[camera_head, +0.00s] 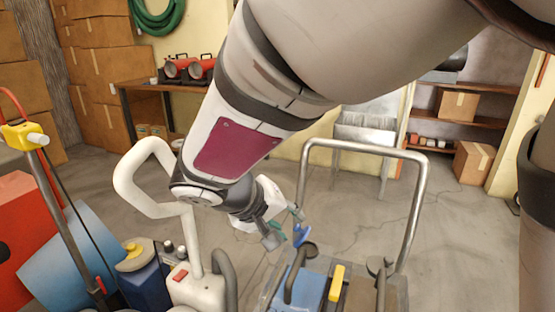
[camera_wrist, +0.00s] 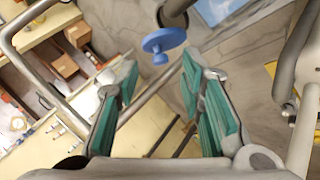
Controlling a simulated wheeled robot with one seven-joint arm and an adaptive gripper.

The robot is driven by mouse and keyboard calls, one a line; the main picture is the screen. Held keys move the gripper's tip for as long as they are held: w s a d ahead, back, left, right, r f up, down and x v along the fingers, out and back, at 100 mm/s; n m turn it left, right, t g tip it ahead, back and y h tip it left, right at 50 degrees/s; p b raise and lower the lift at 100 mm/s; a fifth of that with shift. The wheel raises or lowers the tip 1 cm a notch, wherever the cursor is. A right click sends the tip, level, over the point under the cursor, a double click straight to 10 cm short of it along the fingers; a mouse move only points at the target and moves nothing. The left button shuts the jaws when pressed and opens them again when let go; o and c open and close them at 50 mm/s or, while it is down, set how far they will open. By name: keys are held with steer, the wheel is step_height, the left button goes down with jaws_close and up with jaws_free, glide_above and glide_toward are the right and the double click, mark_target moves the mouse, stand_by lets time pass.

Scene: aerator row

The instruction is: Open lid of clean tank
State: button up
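My gripper (camera_head: 285,226) is open and empty, with its fingers pointing down towards the cart at the lower middle of the head view. In the wrist view my gripper (camera_wrist: 160,75) shows its two green-padded fingers wide apart. A small blue round cap with a knob (camera_head: 302,234) is close by the fingertips in the head view. The blue cap also shows in the wrist view (camera_wrist: 163,40), beyond the fingertips and not between the pads. A blue tank-like body (camera_head: 308,288) with a yellow handle (camera_head: 336,283) is below. I cannot tell which part is the clean tank's lid.
A metal push bar (camera_head: 366,146) arches over the cart. A white machine handle (camera_head: 140,170) stands at the left, beside a blue drum (camera_head: 70,262). Dark curved hoses (camera_head: 298,272) rise by the tank. The floor behind (camera_head: 440,225) is clear.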

steer(key=shift+x, duration=1.3)
steer(key=shift+c, duration=0.6)
jaws_close()
steer(key=shift+a, duration=0.1)
steer(key=shift+w+a+f+n+g+h+p, duration=0.3)
steer(key=shift+a+n+h+p, duration=0.3)
steer(key=shift+h, duration=0.5)
steer(key=shift+w+a+f+n+g+h+p, duration=0.2)
steer(key=shift+a+f+n+h+p, duration=0.35)
steer(key=shift+h, duration=0.55)
steer(key=shift+w+a+f+n+g+h+p, duration=0.25)
steer(key=shift+a+n+h+p, duration=0.2)
steer(key=shift+a+h+p, duration=0.5)
steer(key=shift+w+d+h+b, duration=0.1)
steer(key=shift+d+h+b, duration=0.05)
steer(key=shift+h+b, duration=0.15)
